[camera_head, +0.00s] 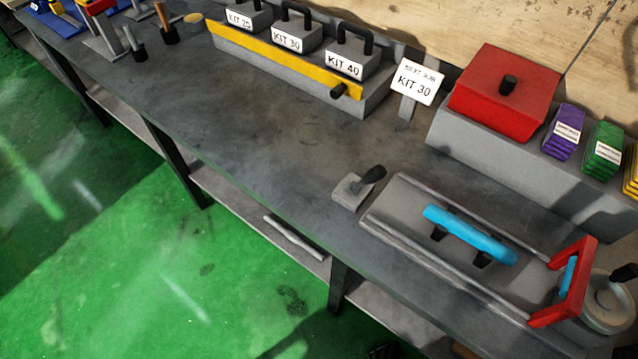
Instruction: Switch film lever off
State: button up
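No lever here carries a readable film label, so I cannot tell for certain which one is the film lever. A small grey block with a black-knobbed lever (362,186) sits on the bench, and its knob leans up to the right. Just right of it is a grey machine bed (400,235) with a blue handle bar (470,235). At the bed's right end stand a red frame (573,283) and a round grey part (608,305) with a black knob. My gripper is not in view.
The dark bench (240,115) has a clear middle. Behind it stand kit blocks (290,38) with a yellow bar, a KIT 30 sign (415,80), a red box (505,90) and purple (564,132) and green (603,150) boxes. The green floor (120,240) in front is open.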

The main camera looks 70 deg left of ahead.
aim_at(377, 173)
jog(key=u, duration=2.3)
jog(key=i+j+z, duration=0.15)
jog(key=k+l, duration=0.05)
